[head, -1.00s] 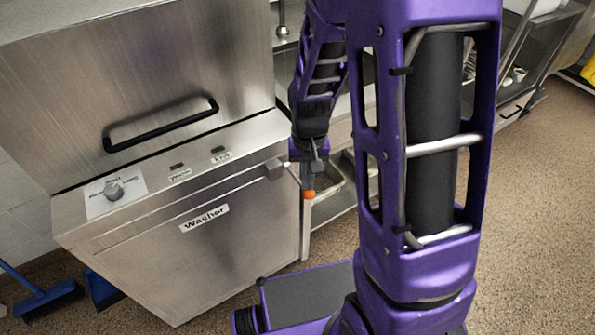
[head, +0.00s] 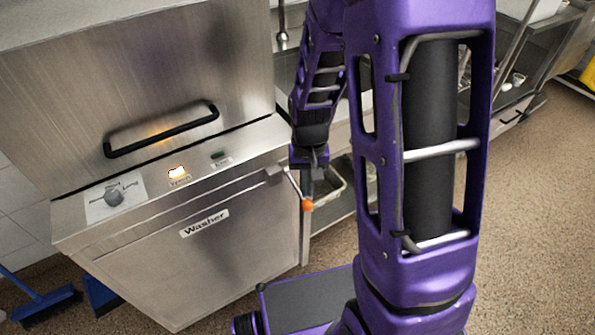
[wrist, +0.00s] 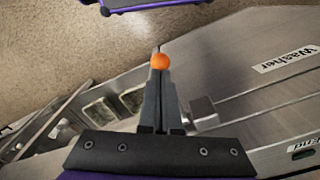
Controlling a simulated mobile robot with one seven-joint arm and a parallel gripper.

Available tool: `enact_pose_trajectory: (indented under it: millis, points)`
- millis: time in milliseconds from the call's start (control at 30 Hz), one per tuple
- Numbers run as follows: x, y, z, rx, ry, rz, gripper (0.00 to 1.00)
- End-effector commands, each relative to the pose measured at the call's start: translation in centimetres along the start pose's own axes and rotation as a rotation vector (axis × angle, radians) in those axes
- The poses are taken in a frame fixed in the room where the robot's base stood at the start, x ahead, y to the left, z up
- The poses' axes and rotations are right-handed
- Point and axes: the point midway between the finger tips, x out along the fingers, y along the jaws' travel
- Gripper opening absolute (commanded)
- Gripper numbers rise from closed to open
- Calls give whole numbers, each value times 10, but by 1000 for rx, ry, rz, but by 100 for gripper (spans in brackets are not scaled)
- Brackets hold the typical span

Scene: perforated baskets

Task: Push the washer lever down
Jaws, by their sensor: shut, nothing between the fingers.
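The steel washer (head: 190,260) stands at left with its hood down. Its lever (head: 294,186) sticks out from the right front corner and slopes down to an orange knob (head: 307,205). My gripper (head: 307,192) is at the lever's outer end and points down. In the wrist view, the fingers (wrist: 159,75) are shut and empty, with the orange knob (wrist: 160,61) right at their tips. The lever's mount block (wrist: 203,110) is right of the fingers; most of the rod is hidden there. Whether the fingertips touch the lever is unclear.
A black hood handle (head: 162,131) is above. Blue brooms (head: 48,303) lie at lower left. Open floor is at right.

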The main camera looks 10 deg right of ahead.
Motion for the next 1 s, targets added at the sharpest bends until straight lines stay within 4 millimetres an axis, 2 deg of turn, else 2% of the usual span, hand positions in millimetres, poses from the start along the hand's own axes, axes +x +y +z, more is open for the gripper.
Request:
enact_pose_trajectory:
  millis: [33, 100, 1000]
  points:
    - [-11, 0, 0, 0, 1, 0, 0]
    - [-18, 0, 0, 0, 1, 0, 0]
    - [-106, 0, 0, -1, 0, 0, 0]
